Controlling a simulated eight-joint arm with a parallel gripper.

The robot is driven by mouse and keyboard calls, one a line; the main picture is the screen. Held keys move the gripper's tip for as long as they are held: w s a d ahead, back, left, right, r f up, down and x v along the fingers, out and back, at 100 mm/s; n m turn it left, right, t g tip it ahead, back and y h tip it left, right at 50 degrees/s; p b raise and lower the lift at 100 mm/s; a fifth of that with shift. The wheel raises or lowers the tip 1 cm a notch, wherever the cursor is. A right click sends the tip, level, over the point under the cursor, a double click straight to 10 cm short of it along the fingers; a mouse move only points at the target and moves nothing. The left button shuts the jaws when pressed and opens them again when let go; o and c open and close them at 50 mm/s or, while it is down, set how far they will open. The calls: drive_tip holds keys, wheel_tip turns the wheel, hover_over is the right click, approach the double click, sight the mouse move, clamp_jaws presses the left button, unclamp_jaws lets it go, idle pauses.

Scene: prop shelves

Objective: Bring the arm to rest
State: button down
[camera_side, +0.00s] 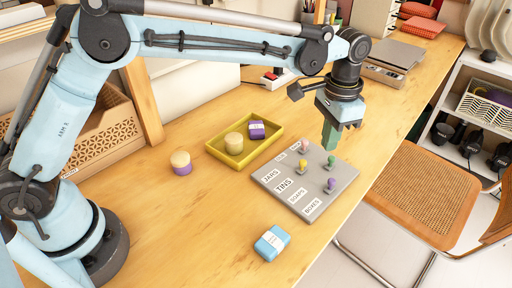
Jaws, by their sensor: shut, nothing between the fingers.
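My gripper (329,136) points down with its greenish fingers together and nothing between them. It hangs above the far right corner of a grey board (268,178). The board carries white labels, of which "TINS" and "BOXES" can be read, and several small coloured knobs: pink (304,145), yellow (302,165), green (331,161) and purple (330,184). I cannot tell whether the fingertips are clear of the board's far edge. My light blue arm reaches across from the left.
A yellow tray (215,152) holds a cream-topped round container (234,143) and a purple box (257,130). A purple jar with a cream lid (181,163) stands left of it. A blue box (271,243) lies near the front. A chair (424,190) stands at right.

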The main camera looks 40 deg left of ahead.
drive_tip(key=s+a+r+n+t, duration=0.2)
drive_tip(key=s+a+r, duration=0.2)
drive_tip(key=a, duration=0.3)
drive_tip(key=s+a+r+n+t, duration=0.1)
drive_tip(key=s+a+r, duration=0.25)
drive_tip(key=a, duration=0.25)
drive_tip(key=s+a+f+n+t, duration=0.3)
drive_tip(key=s+a+t, duration=0.1)
drive_tip(key=s+a, duration=0.4)
drive_tip(key=shift+s+a+f, duration=0.2)
drive_tip(key=shift+s+a, duration=0.2)
drive_tip(key=shift+s, duration=0.8)
